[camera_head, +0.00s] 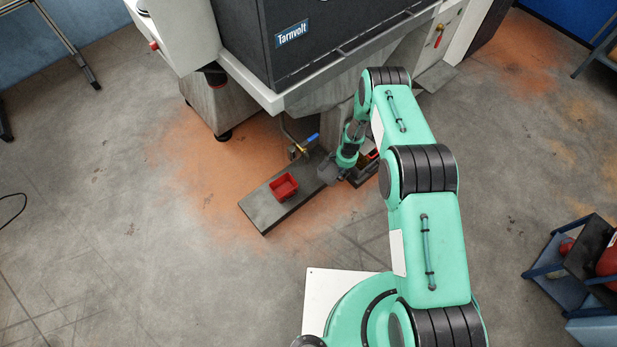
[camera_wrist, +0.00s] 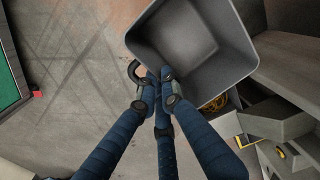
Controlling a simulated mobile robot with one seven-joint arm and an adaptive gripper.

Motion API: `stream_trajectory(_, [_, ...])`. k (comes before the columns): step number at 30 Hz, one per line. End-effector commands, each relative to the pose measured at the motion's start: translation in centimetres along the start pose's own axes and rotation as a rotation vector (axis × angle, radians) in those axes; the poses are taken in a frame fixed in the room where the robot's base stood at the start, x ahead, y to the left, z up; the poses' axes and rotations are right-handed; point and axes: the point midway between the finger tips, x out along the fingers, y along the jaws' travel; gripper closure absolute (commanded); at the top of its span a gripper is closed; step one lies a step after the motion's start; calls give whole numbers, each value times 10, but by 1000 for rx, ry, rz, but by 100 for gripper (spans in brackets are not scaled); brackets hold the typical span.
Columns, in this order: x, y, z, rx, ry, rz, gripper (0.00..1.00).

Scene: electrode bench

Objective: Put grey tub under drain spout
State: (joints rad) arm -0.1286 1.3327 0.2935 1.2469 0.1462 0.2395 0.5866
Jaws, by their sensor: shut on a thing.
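The grey tub (camera_wrist: 205,70) is large in the wrist view, its empty inside facing the camera. I cannot tell whether the tub touches the plank. The drain spout (camera_head: 294,151), brass-coloured with a blue lever, hangs under the machine, to the left of and behind the tub. The tub is not under it.
A red tub (camera_head: 283,187) stands on the dark plank (camera_head: 262,212), in front of the spout. The Tarnvolt machine (camera_head: 330,40) overhangs behind.

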Motion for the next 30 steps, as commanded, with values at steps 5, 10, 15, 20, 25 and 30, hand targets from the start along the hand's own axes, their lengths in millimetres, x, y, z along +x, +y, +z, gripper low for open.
stream_trajectory(5, [43, 4, 14, 45, 0, 1, 100])
stream_trajectory(10, [82, 9, 26, 91, 2, 0, 100])
stream_trajectory(15, [117, 16, 40, 133, 5, 0, 100])
stream_trajectory(20, [141, 21, 50, 162, 7, -1, 100])
stream_trajectory(25, [154, 24, 55, 181, 9, -2, 100])
stream_trajectory(30, [158, 25, 57, 186, 9, -2, 100])
